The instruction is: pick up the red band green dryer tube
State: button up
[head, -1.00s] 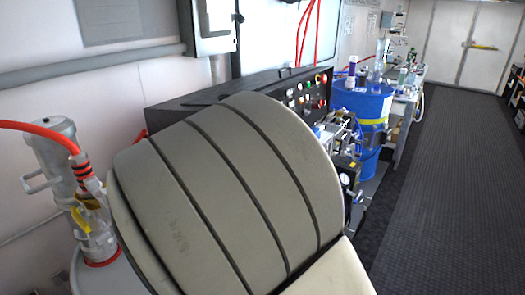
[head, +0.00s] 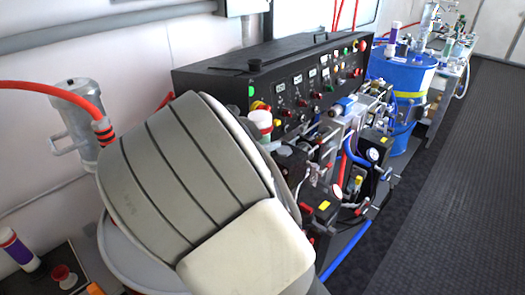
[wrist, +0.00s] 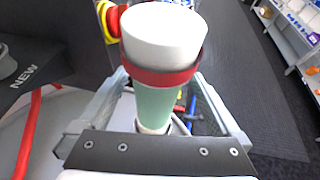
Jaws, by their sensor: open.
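The red band green dryer tube (wrist: 155,100) stands large in the middle of the wrist view, with a white cap, a red band below it and a pale green body. My gripper (wrist: 160,84) is open, with one finger on each side of the tube; I cannot tell whether either finger touches it. The tube's lower end is partly hidden by the gripper's palm. In the head view a red-banded, white-topped tube (head: 260,122) shows just behind my arm, its lower part covered. My gripper is hidden there by my arm.
A black control panel (head: 290,85) with knobs stands behind the tube, above pipes and gauges. A blue drum (head: 402,75) is farther right. A metal canister (head: 75,115) with a red hose and a purple-banded tube (head: 18,250) are at left. The dark floor at right is clear.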

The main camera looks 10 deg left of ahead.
jog(key=shift+x, duration=1.8)
jog(key=shift+a, duration=0.15)
grip_shut()
